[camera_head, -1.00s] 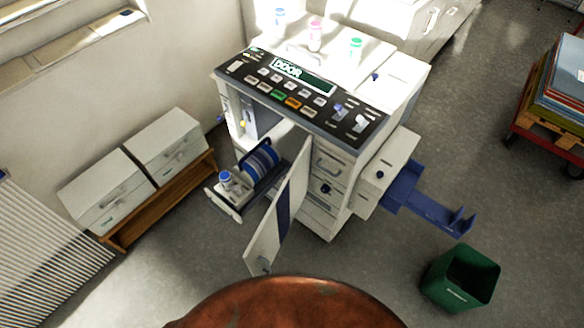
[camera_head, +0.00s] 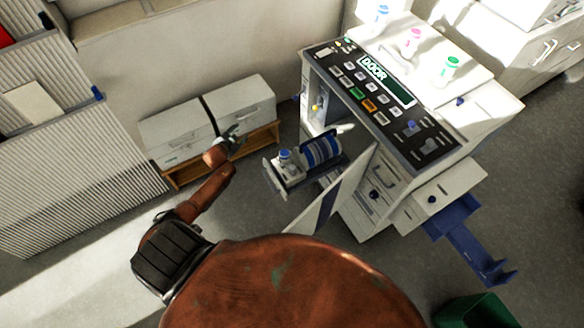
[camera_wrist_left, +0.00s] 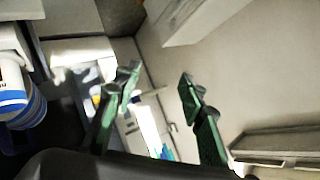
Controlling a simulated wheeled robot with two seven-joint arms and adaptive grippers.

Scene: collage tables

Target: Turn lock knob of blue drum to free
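The blue drum (camera_head: 322,148), with blue and pale bands, lies in a pulled-out unit on the left of the white copier-like machine (camera_head: 362,218). A small white part with a blue top (camera_head: 285,158) stands at the outer end of that unit. I cannot tell whether it is the lock knob. My left gripper (camera_head: 234,138) is left of the drum, apart from it, in front of the cabinets. In the left wrist view its green fingers (camera_wrist_left: 160,95) are spread with nothing held between them. A blue-and-white banded thing (camera_wrist_left: 15,105) shows at that view's left edge. My right gripper is out of view.
The machine's front door (camera_head: 340,190) hangs open beside the drum unit. Its display (camera_head: 387,80) reads DOOR. Two white cabinets (camera_head: 240,100) on a wooden bench stand behind my left gripper. A blue tray (camera_head: 470,240) sticks out at right, near a green bin (camera_head: 475,312).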

